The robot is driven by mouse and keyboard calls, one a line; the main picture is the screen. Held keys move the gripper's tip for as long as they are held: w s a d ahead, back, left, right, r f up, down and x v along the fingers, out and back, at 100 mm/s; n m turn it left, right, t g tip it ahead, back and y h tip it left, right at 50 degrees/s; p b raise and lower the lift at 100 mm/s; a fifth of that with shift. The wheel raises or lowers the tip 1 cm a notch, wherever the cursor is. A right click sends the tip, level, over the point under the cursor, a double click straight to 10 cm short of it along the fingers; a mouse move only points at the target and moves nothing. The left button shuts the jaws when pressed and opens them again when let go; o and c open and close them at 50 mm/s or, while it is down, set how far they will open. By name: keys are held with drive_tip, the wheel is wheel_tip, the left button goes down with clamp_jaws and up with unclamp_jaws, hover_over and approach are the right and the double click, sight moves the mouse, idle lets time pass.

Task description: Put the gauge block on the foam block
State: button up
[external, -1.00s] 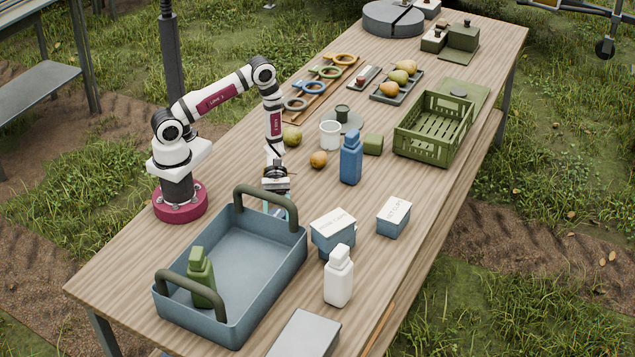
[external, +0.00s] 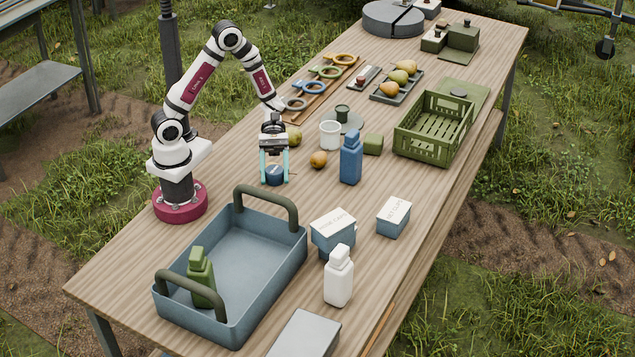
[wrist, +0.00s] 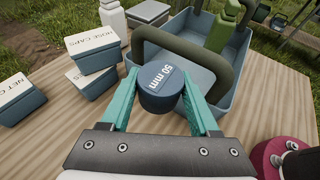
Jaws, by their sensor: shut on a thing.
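The gauge block is a short dark blue cylinder marked "50 mm" (wrist: 160,90). It sits between the teal fingers of my gripper (wrist: 160,98) in the wrist view. In the external view my gripper (external: 274,166) is shut on the gauge block (external: 274,176) and holds it beyond the blue tray's far handle, apparently just above the table.
The blue tray (external: 174,307) holds a green bottle (external: 201,277). A blue bottle (external: 351,158), white cup (external: 330,134) and loose fruit (external: 318,159) stand right of my gripper. Label-topped boxes (external: 392,218) and a white bottle (external: 338,277) are nearer. A green crate (external: 404,143) is farther right.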

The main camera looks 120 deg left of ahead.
wheel_tip(320, 180, up, 11)
drive_tip(key=shift+f, duration=0.1)
drive_tip(key=w+a+n+t+y, duration=0.35)
drive_tip(key=w+a, duration=0.35)
drive_tip(key=a, duration=0.4)
drive_tip(key=n+t+y, duration=0.1)
drive_tip(key=n+y, duration=1.3)
hover_over(376, 136)
drive_tip(key=shift+t, duration=0.25)
wheel_tip(376, 136, down, 21)
drive_tip(key=shift+r, duration=0.1)
drive_tip(key=o, duration=1.4)
